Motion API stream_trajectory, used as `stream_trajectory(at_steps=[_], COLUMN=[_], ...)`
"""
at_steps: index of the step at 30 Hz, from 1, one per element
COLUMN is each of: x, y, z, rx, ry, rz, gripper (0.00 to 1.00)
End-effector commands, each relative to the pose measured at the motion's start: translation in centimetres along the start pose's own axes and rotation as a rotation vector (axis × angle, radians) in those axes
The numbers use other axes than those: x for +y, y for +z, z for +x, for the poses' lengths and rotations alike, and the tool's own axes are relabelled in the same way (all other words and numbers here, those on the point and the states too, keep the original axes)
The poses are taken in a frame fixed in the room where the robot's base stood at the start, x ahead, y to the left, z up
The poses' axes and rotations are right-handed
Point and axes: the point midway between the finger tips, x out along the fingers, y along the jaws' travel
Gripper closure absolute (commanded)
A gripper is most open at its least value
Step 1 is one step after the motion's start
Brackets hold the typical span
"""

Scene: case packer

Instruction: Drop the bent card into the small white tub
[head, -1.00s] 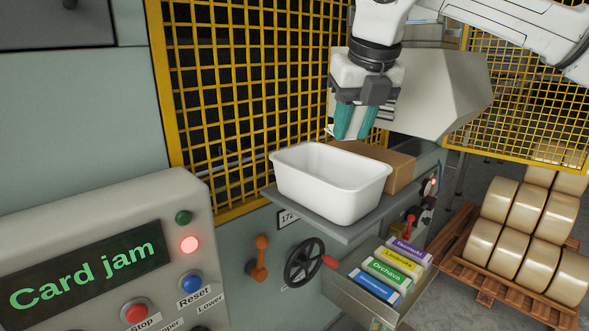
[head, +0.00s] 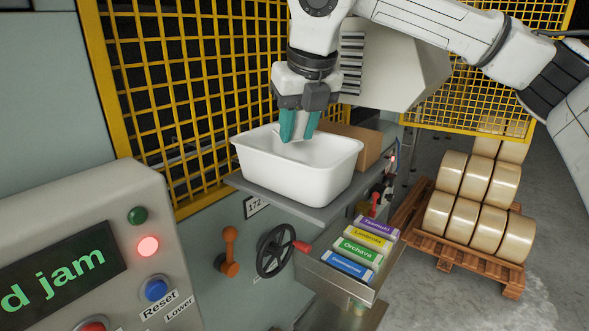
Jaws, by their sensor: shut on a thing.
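The small white tub (head: 296,178) stands upright on a grey shelf in the head view. My gripper (head: 298,132) points down over the tub's opening, with its teal fingertips at about the level of the back rim. The fingers are shut on a pale, thin piece, the bent card (head: 297,130), which shows only in part between them. I cannot tell how far its lower end reaches into the tub. The visible inside of the tub looks empty.
A brown carton (head: 352,143) stands right behind the tub on the shelf (head: 300,211). A yellow mesh guard (head: 110,90) rises behind. Below are a handwheel (head: 275,251), an orange lever (head: 230,252) and a drawer of labelled boxes. A control panel (head: 90,265) fills the lower left.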

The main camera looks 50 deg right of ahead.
Motion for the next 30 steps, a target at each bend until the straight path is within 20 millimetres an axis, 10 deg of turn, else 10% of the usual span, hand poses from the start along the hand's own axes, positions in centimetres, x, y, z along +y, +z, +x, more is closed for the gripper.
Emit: stream_trajectory(at_steps=[9, 10, 18, 30], x=[0.0, 0.0, 0.0, 0.0], y=[-0.1, -0.1, -0.1, -0.1], z=[0.3, 0.3, 0.3, -0.7], rx=[0.0, 0.0, -0.001, -0.003], ry=[0.001, 0.0, 0.0, 0.0], rz=[-0.001, -0.001, -0.001, 0.001], gripper=[0.97, 0.66, 0.41, 0.39])
